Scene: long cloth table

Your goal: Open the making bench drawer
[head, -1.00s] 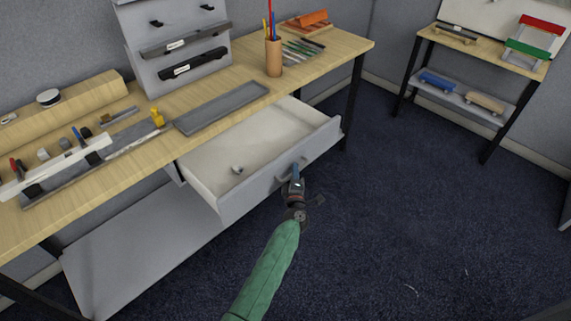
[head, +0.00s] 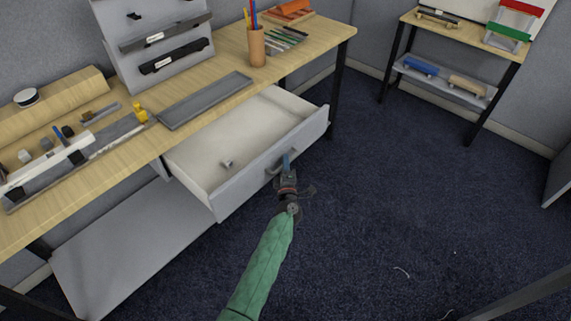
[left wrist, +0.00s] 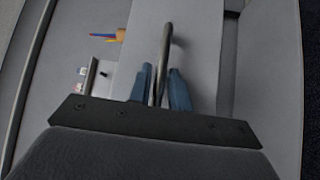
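The making bench (head: 225,62) has a wooden top, and its pale grey drawer (head: 275,165) stands pulled well out below it. The drawer's inside is in sight, with one small grey object (head: 227,163) in it. My left gripper (head: 286,161) is at the drawer front, on the bar handle (head: 275,168). In the left wrist view the blue fingers (left wrist: 160,88) lie on both sides of the metal handle bar (left wrist: 164,50), closed in around it. The fingertips' exact contact is partly hidden. My right gripper is not in view.
A grey tray (head: 205,100), a pencil cup (head: 257,46) and tools lie on the bench top. A lower grey shelf (head: 130,240) is under the bench. A second small table (head: 465,40) stands at the back right.

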